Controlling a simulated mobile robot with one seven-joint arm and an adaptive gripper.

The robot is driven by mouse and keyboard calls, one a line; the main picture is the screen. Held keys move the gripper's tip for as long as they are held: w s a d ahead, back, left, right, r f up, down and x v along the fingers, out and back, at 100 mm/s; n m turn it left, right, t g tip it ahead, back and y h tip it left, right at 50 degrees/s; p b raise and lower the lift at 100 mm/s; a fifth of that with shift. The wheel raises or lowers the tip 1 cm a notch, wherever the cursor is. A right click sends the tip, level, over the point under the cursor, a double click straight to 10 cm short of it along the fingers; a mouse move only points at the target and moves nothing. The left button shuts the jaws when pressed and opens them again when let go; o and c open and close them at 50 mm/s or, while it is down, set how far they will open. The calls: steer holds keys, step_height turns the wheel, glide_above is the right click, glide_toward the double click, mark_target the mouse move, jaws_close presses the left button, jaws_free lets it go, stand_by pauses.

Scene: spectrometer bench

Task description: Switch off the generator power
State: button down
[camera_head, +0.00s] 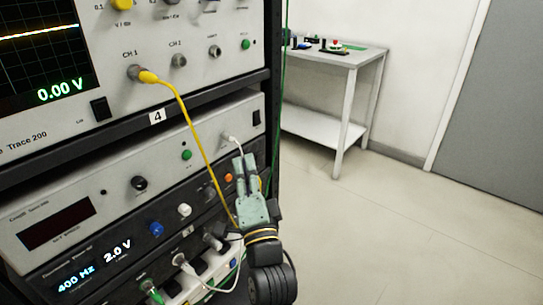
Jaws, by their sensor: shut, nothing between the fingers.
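The generator (134,236) is the dark panel low in the rack, with lit displays reading 400 Hz and 2.0 V. Its row of controls has a blue knob (156,229), a white knob (184,210), a dark knob (209,193) and a small orange part (228,177). My gripper (244,160) is shut and empty, its fingers pointing up in front of the rack's right side. It covers the right end of the generator's panel. No power switch on the generator can be made out. I cannot tell whether the fingers touch the panel.
Above the generator is a grey unit (110,200) with a dark red display and a black rocker switch (256,117). An oscilloscope (205,85) reads 0.00 V. A yellow cable (187,115) hangs down close to my gripper. Open floor (410,220) and a side table (345,58) lie right.

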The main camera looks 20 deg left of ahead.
mark_target(259, 159)
steer(key=w+d+f+m+g+h+p, duration=0.1)
steer(key=w+d+f+m+h, duration=0.1)
steer(key=d+f+m+h, duration=0.2)
steer(key=d+f+m, duration=0.2)
steer(key=d+f, duration=0.2)
steer(key=f, duration=0.2)
steer(key=shift+w+g+h, duration=0.3)
steer(key=shift+w, duration=0.05)
steer(key=shift+w+a+f+b, duration=0.1)
steer(key=shift+f+b, duration=0.05)
steer(key=shift+b, duration=0.15)
steer(key=s+a+b+x, duration=0.1)
steer(key=b+x, duration=0.5)
steer(key=x, duration=0.6)
steer(key=shift+w+a+r+b, duration=0.2)
steer(key=shift+a+r+b, duration=0.15)
steer(key=shift+a, duration=0.55)
